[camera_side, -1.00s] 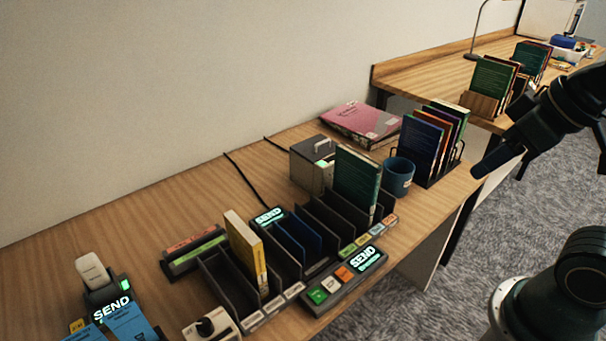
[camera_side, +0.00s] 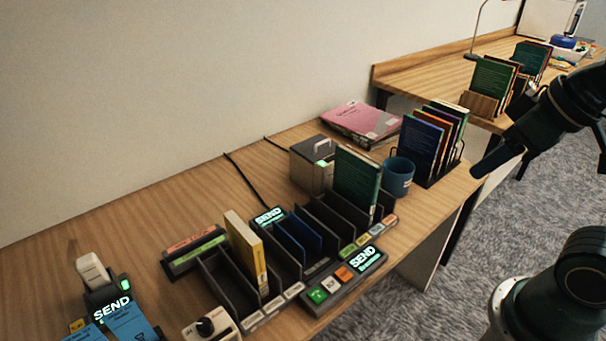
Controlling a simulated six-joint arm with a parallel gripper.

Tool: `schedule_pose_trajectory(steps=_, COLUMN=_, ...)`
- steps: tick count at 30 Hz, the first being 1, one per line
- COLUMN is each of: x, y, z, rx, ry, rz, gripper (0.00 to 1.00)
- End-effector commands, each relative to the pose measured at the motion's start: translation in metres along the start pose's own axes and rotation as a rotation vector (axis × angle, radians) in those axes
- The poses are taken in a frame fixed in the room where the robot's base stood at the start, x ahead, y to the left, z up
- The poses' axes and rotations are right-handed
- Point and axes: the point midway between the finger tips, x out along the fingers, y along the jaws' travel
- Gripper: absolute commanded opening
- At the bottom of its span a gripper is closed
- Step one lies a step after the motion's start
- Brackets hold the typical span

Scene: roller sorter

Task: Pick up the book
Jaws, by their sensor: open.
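Several books are in view, and I cannot tell which one the task means. A yellow book (camera_side: 245,250), a low blue book (camera_side: 299,235) and a tall dark green book (camera_side: 357,182) stand upright in the slots of a black sorter rack (camera_side: 228,283). Several books (camera_side: 422,146) stand in a black holder beyond the blue mug. More green books (camera_side: 492,84) stand on the far desk. My gripper (camera_side: 499,170) is open and empty at the right, beside the desk edge, apart from all the books.
A dial box (camera_side: 211,326) is at front left.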

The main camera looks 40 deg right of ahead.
Motion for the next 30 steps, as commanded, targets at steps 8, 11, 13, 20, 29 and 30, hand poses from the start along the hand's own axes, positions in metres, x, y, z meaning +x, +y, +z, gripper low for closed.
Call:
schedule_pose_trajectory(steps=8, x=0.000, y=0.000, z=-0.002, rx=0.000, ry=-0.002, rz=-0.001, gripper=0.45)
schedule_pose_trajectory(steps=11, x=-0.001, y=-0.002, z=-0.007, rx=0.000, ry=-0.008, rz=-0.005, gripper=0.45)
schedule_pose_trajectory(steps=13, x=-0.001, y=-0.004, z=-0.013, rx=0.000, ry=-0.017, rz=-0.008, gripper=0.45)
schedule_pose_trajectory(steps=20, x=-0.001, y=-0.015, z=-0.050, rx=0.004, ry=-0.066, rz=-0.028, gripper=0.45)
schedule_pose_trajectory(steps=29, x=0.013, y=-0.043, z=-0.110, rx=0.009, ry=-0.150, rz=-0.051, gripper=0.45)
schedule_pose_trajectory(steps=30, x=0.016, y=-0.048, z=-0.117, rx=0.010, ry=-0.160, rz=-0.053, gripper=0.45)
